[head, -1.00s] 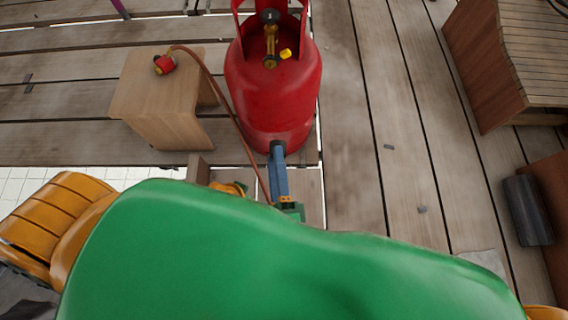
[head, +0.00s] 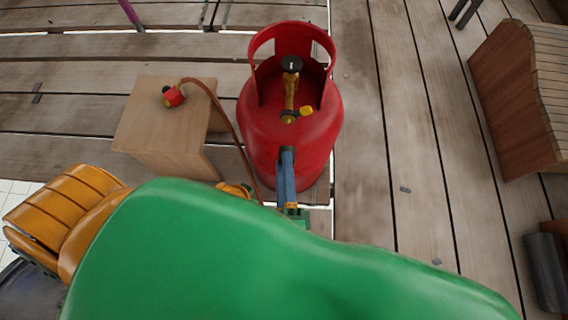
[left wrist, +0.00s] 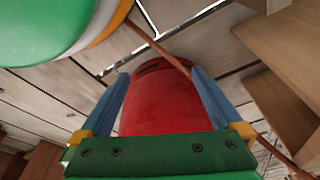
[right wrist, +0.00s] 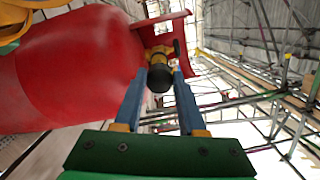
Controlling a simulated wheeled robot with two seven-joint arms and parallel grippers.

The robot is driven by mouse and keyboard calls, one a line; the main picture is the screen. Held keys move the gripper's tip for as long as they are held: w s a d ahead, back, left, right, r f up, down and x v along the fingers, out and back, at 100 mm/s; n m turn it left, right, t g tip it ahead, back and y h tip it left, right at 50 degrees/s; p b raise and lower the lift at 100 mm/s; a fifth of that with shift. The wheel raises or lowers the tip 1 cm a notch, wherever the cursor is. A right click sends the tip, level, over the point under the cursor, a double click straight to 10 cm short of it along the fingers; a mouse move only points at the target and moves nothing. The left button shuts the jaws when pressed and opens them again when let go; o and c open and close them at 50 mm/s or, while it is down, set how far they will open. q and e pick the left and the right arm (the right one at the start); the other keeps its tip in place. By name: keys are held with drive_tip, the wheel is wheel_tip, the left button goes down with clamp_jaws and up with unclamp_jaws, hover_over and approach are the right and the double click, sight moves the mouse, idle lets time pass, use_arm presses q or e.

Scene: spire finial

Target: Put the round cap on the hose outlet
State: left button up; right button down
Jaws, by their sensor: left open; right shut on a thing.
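The red gas cylinder (head: 275,130) stands upright with a brass valve (head: 290,92) inside its collar. The valve's outlet end (head: 288,117) faces me, with a small yellow piece (head: 306,111) beside it. My right gripper (head: 287,152) is shut on a dark round cap (right wrist: 160,78), held in front of the cylinder. In the head view the cap is still apart from the outlet; in the right wrist view it overlaps the brass valve behind. My left gripper (left wrist: 158,75) is open and empty, its fingers toward the cylinder's red side (left wrist: 158,100). It is hidden in the head view.
A wooden stool (head: 165,125) left of the cylinder carries a red regulator (head: 173,97). A brown hose (head: 225,120) runs from it down past the cylinder. A slatted wooden box (head: 510,100) stands at the right. The planks between are mostly clear.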

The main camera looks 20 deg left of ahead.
sight(286, 148)
drive_tip(key=shift+d+b+x, duration=0.15)
drive_tip(key=shift+b+x, duration=0.05)
drive_tip(key=shift+x, duration=1)
drive_tip(key=shift+d+b+x, duration=0.1)
drive_tip(key=shift+b+x, duration=0.1)
drive_tip(key=shift+x, duration=0.95)
use_arm(q)
drive_tip(key=shift+w+d+r, duration=0.1)
drive_tip(key=shift+w+r, duration=0.2)
drive_tip(key=shift+r, duration=0.5)
use_arm(e)
drive_tip(key=shift+w+a+f, duration=0.15)
drive_tip(key=shift+w, duration=0.55)
use_arm(q)
drive_tip(key=shift+w+r, duration=0.25)
drive_tip(key=shift+w, duration=0.05)
use_arm(e)
drive_tip(key=shift+a, duration=0.1)
use_arm(q)
drive_tip(key=shift+s, duration=0.1)
drive_tip(key=shift+s+r+p, duration=0.15)
drive_tip(key=shift+p, duration=0.2)
drive_tip(key=shift+r, duration=0.15)
